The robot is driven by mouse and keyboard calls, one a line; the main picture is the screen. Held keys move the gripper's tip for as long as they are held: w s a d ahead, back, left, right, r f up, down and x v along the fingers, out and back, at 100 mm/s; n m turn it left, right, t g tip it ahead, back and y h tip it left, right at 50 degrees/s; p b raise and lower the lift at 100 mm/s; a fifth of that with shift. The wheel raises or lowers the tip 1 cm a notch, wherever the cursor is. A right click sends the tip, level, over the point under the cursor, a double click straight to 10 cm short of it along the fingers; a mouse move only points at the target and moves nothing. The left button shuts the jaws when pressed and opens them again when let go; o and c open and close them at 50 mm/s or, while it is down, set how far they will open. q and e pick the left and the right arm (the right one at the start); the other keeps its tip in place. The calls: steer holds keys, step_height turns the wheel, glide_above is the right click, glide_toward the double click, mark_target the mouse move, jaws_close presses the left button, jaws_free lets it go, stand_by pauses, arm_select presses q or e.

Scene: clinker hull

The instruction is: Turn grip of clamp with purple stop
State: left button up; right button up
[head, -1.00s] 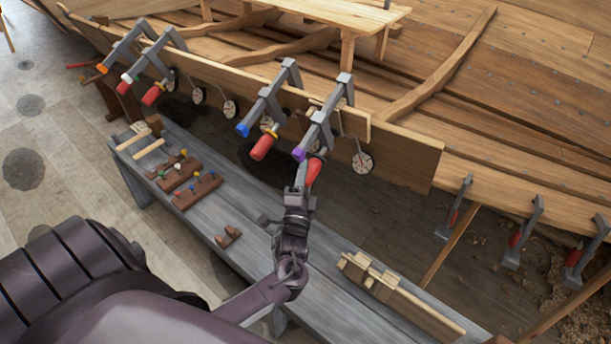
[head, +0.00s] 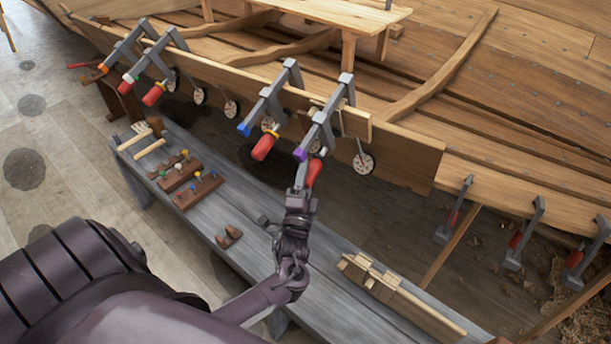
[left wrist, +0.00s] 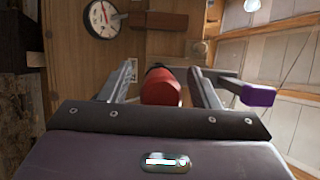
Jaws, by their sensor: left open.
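The clamp with the purple stop (head: 300,154) hangs on the plank edge of the hull, right of the clamp with the blue stop. Its red grip (head: 315,172) points down toward my left gripper (head: 303,182). In the left wrist view the red grip (left wrist: 161,87) lies between the two open fingers of the left gripper (left wrist: 162,85), with no clear contact. The purple stop (left wrist: 257,95) shows there to the right, outside the fingers. My right gripper is not in view.
A clamp with a blue stop (head: 243,130) and red grip stands close on the left. A round dial (head: 364,164) hangs to the right of the purple-stop clamp. The grey bench (head: 330,285) below carries wooden blocks, pegs and a slotted timber piece (head: 400,297).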

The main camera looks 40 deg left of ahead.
arm_select(q)
steer(key=b+v, duration=0.1)
steer(key=v, duration=0.6)
steer(key=shift+s+d, duration=0.15)
steer(key=shift+s, duration=0.2)
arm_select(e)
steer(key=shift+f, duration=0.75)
arm_select(q)
steer(key=shift+f, duration=0.1)
steer(key=w+r+n+h, duration=0.1)
steer(key=w+n+h, duration=0.2)
steer(key=n, duration=0.1)
steer(key=w+a+r+n+g+h+p, duration=0.1)
steer(key=w+n+h, duration=0.1)
steer(key=w+n, duration=0.1)
steer(key=w+a+r+n+h+p, duration=0.1)
steer(key=w+n+h, duration=0.1)
steer(key=n+h, duration=0.1)
steer(key=shift+w+a+n+g+h, duration=0.15)
steer(key=shift+w+n+g+h, duration=0.2)
steer(key=shift+n, duration=0.55)
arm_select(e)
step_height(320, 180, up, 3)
